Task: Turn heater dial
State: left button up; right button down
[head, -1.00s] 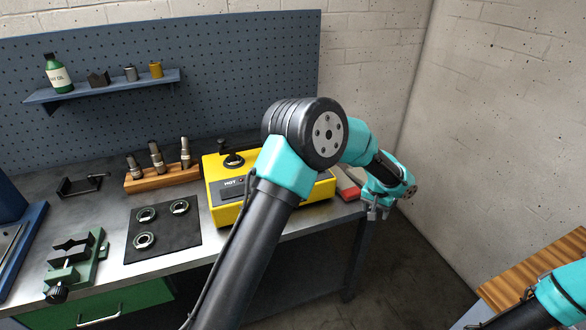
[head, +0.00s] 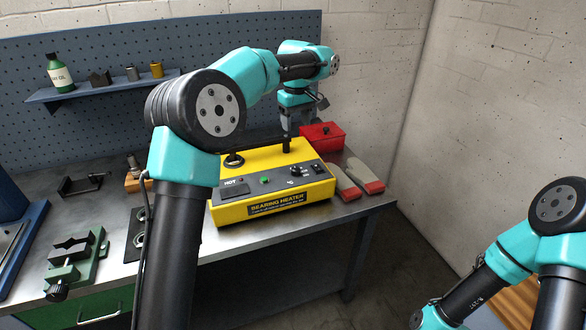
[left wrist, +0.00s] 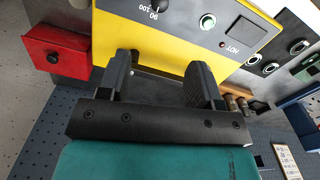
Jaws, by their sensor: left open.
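The yellow bearing heater (head: 290,203) stands on the bench in the head view, with a grey front panel. Its dial (head: 295,171) is a small dark knob by the °C mark on that panel, left of a dark switch (head: 316,168). My left gripper (head: 296,126) is above and behind the heater's right end, apart from the dial. In the left wrist view its two fingers (left wrist: 160,78) are spread with nothing between them. The yellow heater top (left wrist: 160,45) lies beyond them, and the dial (left wrist: 155,8) shows at the top edge. My right gripper is out of view.
A red box (head: 322,136) stands behind the heater's right end, and gloves (head: 357,172) lie at its right. Dark posts and a bar rise from the heater top. A green vise (head: 75,262) is at the left. The bench's front right is clear.

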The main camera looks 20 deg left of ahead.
aim_at(296, 169)
pick_arm(q)
notch_tip(296, 169, down, 18)
jog(key=shift+r, duration=0.25)
dwell(0.5)
jog(key=c, duration=0.9)
